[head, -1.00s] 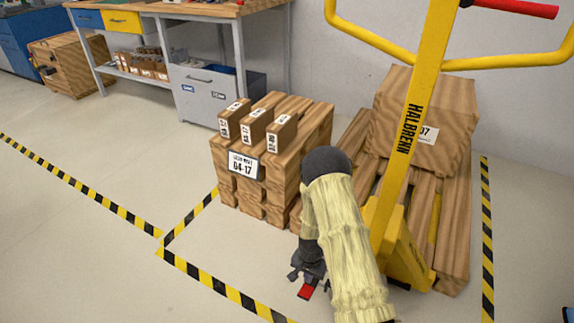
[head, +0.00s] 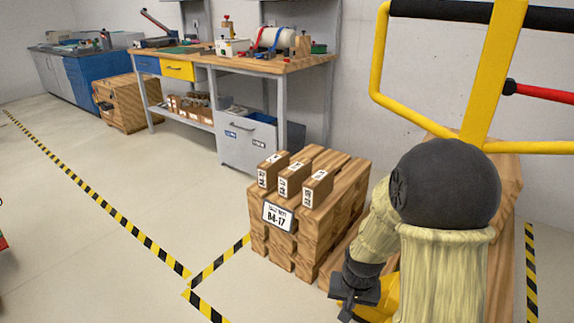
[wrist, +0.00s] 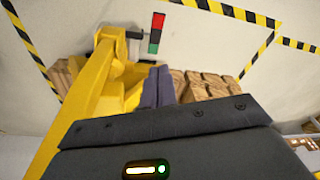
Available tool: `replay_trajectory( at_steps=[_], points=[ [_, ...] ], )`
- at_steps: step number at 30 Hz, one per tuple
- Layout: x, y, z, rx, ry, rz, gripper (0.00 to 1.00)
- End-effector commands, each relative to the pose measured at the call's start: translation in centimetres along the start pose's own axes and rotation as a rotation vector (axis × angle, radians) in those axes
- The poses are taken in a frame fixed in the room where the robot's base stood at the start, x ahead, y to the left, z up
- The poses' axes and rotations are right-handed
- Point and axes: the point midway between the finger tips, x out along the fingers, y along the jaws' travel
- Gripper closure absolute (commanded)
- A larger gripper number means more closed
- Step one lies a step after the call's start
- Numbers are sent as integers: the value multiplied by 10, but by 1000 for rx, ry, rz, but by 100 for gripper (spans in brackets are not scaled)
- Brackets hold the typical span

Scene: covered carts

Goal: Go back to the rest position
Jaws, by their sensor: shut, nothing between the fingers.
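My gripper (head: 356,300) hangs low in front of me, beside the yellow pallet jack (head: 497,70), with my arm bent above it in a pale cover. In the wrist view its two dark fingers (wrist: 158,86) lie side by side, shut and empty. The pallet jack (wrist: 88,95) also fills the left of the wrist view. A red and green pedal (wrist: 156,32) on it shows beyond the fingertips, apart from them. My arm hides much of the jack and its load in the head view.
A stack of wooden beams (head: 330,215) with a label and three small boxes stands just left of my arm. A workbench (head: 262,66) stands behind. Yellow-black floor tape (head: 110,213) crosses clear floor at the left. A wall closes the back.

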Motion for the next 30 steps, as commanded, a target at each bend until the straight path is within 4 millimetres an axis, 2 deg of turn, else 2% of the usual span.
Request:
replay_trajectory(
  at_steps=[1,6,18,30],
  points=[
    [-20,2,6,-25,14,-2,100],
    [-63,8,30,-105,43,-2,100],
    [-118,18,71,-225,86,6,100],
    [-183,15,60,-221,82,5,100]
  ],
)
